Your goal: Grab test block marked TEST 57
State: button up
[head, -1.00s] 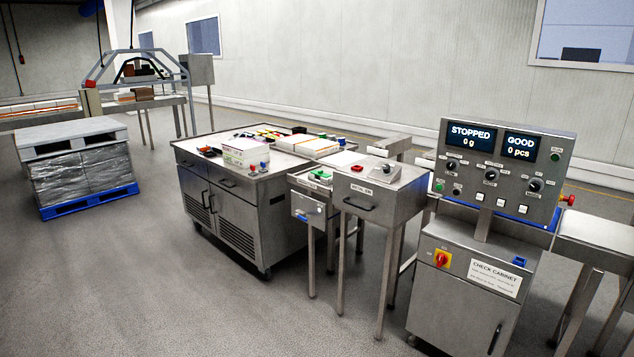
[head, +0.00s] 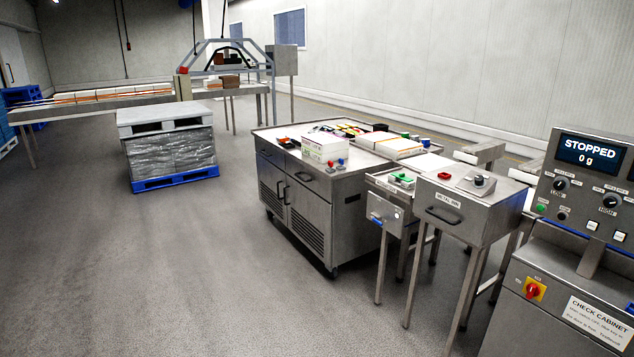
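I cannot make out a block marked TEST 57 in the head view; any small lettering is too small to read. Several small coloured items lie on the steel cabinet table (head: 292,146), among them a white box (head: 325,147) and a pair of red and blue knob-like pieces (head: 335,164) at its front corner. A steel bin unit (head: 455,208) with a red button and a knob on top stands to the right of the table. My gripper is not in view.
The control panel stand (head: 590,200), reading STOPPED 0 g, is at the right edge. A wrapped pallet (head: 171,150) stands left of the table. A conveyor (head: 95,104) runs along the back left. The grey floor (head: 180,270) at front left is clear.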

aim_at(391, 178)
jog(key=u, duration=0.5)
jog(key=i, duration=0.6)
jog(key=u, duration=0.7)
jog(key=i, duration=2.3)
jog(key=z, duration=0.85)
jog(key=i, duration=1)
jog(key=z, duration=0.55)
